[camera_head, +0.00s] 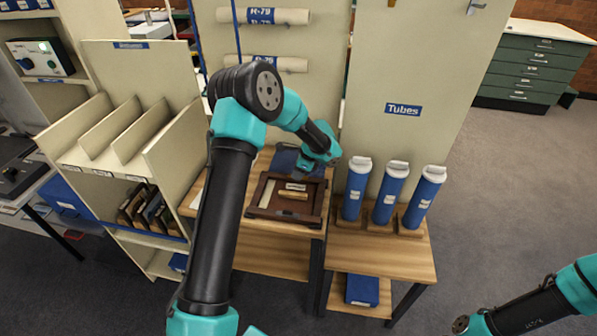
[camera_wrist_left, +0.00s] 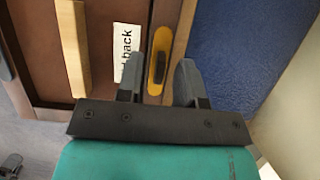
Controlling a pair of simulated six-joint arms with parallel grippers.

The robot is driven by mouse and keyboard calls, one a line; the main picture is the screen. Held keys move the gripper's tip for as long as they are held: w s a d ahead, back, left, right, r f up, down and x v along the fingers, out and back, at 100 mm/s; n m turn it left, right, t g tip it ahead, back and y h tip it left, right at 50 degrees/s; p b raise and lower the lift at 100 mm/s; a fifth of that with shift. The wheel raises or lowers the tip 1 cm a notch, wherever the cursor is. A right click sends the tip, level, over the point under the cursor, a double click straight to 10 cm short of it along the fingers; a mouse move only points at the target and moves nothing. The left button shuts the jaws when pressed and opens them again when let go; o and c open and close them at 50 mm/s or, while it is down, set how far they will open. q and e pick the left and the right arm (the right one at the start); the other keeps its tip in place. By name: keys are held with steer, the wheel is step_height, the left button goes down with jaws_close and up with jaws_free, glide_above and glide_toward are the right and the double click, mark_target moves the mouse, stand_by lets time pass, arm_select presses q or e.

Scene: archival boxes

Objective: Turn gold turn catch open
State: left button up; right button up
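A dark brown wooden frame (camera_head: 256,212) lies on the wooden table in the head view, with a white label (camera_head: 296,186) and a gold bar (camera_head: 293,195) inside it. In the left wrist view, the label (camera_wrist_left: 126,45) reads "back". An elongated gold turn catch (camera_wrist_left: 157,38) with a dark middle part lies beside the label, along the frame's edge. My left gripper (camera_wrist_left: 160,82) is open, one finger on each side of the catch's near end. I see gaps on both sides; its height above the catch is unclear. My right gripper is out of view.
Blue tubes with white caps (camera_head: 387,192) stand in a wooden holder right of the frame. A blue surface (camera_wrist_left: 232,50) lies close beside the left gripper's right finger. A slotted shelf unit (camera_head: 120,130) stands at left. My right forearm shows at bottom right.

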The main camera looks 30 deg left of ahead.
arm_select(q)
steer(key=shift+r, duration=0.1)
steer(key=v, duration=1.7)
steer(key=shift+r, duration=0.2)
